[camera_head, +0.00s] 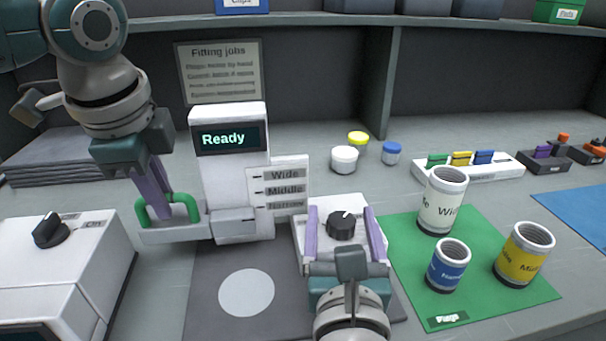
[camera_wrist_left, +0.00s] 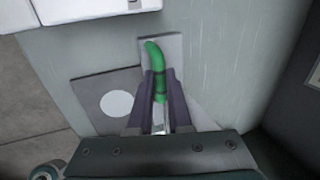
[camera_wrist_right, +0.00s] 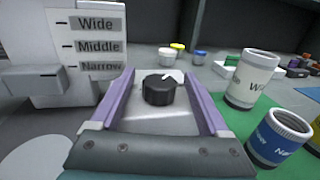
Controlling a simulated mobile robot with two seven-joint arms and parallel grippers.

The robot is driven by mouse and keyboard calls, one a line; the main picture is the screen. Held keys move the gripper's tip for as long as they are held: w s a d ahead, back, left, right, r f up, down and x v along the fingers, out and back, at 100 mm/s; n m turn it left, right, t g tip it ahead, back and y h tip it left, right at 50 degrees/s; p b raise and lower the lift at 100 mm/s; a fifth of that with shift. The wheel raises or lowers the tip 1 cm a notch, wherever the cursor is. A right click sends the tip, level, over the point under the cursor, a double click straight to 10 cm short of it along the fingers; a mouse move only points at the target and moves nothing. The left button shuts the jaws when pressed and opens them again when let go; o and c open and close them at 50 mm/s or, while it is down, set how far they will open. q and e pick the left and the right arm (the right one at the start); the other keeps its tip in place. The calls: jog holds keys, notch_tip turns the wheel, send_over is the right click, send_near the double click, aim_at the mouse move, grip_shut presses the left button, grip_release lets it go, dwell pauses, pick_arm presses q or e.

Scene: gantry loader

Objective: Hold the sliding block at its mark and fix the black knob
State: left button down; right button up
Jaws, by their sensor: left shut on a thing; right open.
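The machine (camera_head: 228,150) shows "Ready" on its screen. Its grey sliding block (camera_head: 232,222) sits low, near the Narrow mark (camera_head: 285,206); exact alignment is hard to tell. My left gripper (camera_head: 158,202) is shut on the green handle (camera_head: 190,204) left of the block; the left wrist view also shows the handle (camera_wrist_left: 157,70) between the fingers. The black knob (camera_head: 341,226) with a white pointer line stands on a white housing. My right gripper (camera_head: 342,212) is open, one finger on each side of the knob, with gaps visible in the right wrist view (camera_wrist_right: 158,90).
White (camera_head: 441,205), blue (camera_head: 447,268) and yellow (camera_head: 522,257) cups stand on a green mat (camera_head: 405,250) to the right. Several lids (camera_head: 344,160) lie behind. Another box with a black knob (camera_head: 50,230) stands at the left. A grey mat (camera_head: 205,280) with a pale disc lies in front.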

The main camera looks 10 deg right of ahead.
jog(key=v, duration=1.2)
pick_arm(q)
jog(key=c, duration=0.6)
grip_release()
jog(key=shift+o, duration=0.2)
jog(key=p+v, duration=0.9)
jog(key=p, duration=0.4)
pick_arm(e)
notch_tip(320, 180, up, 13)
